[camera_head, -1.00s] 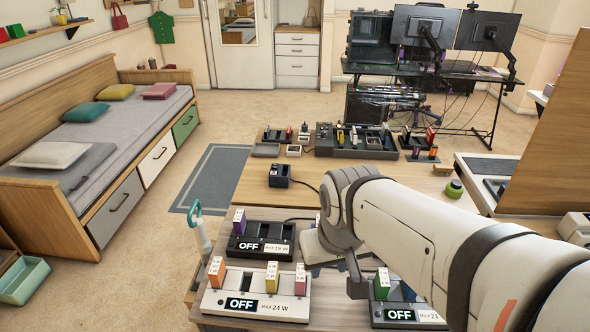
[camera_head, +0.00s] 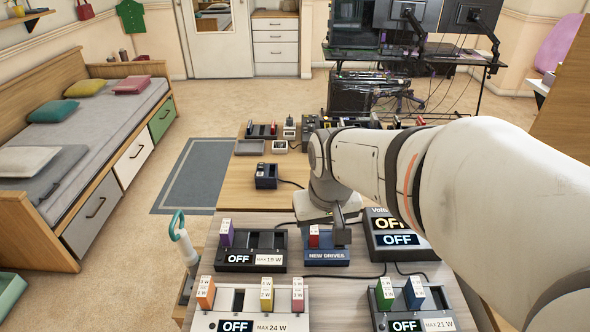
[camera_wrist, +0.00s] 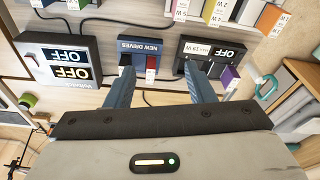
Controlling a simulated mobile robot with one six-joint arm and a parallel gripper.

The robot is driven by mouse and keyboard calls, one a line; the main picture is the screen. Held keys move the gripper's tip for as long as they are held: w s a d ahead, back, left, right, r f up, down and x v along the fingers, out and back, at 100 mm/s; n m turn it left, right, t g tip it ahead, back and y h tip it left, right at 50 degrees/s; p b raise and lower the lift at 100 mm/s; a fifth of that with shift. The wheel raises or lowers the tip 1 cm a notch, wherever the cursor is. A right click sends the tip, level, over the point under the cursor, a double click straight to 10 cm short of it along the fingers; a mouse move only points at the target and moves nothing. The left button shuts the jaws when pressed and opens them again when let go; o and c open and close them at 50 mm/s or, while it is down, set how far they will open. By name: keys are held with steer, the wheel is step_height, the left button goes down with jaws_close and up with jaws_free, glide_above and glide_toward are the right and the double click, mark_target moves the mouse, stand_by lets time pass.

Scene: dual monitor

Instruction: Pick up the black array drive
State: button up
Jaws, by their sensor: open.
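A black array dock (camera_head: 282,258) with an OFF display and a "MAX 19 W" label stands on the near table. A purple drive (camera_head: 226,233) sits upright in its left slot. In the wrist view, the black dock (camera_wrist: 187,58) appears upside down and the purple drive (camera_wrist: 229,77) is to the right of the fingers. My gripper (camera_wrist: 162,78) is open and empty. In the head view, my gripper (camera_head: 340,233) hangs near the blue "NEW DRIVES" dock, right of the black dock. Its fingertips are partly hidden there.
The "NEW DRIVES" dock (camera_head: 327,256) holds a red drive (camera_head: 314,236). A black voltage box (camera_head: 392,225) stands right of it. A teal-handled tool (camera_head: 187,245) stands at left.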

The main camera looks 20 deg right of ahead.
steer(key=w+d+f, duration=0.4)
steer(key=w+d+f+m+g, duration=0.1)
steer(key=w+d+f, duration=0.2)
steer(key=w+f, duration=0.1)
steer(key=w+d+f+m+g, duration=0.1)
steer(key=w+d+f, duration=0.3)
steer(key=w, duration=0.1)
steer(key=shift+w+d+f, duration=0.2)
steer(key=shift+w+d, duration=0.1)
steer(key=shift+w, duration=0.05)
steer(key=f, duration=0.6)
steer(key=w+f+p, duration=0.1)
steer(key=f, duration=0.2)
steer(key=shift+d, duration=0.3)
steer(key=shift+c, duration=0.3)
steer(key=c, duration=1)
steer(key=shift+r, duration=0.1)
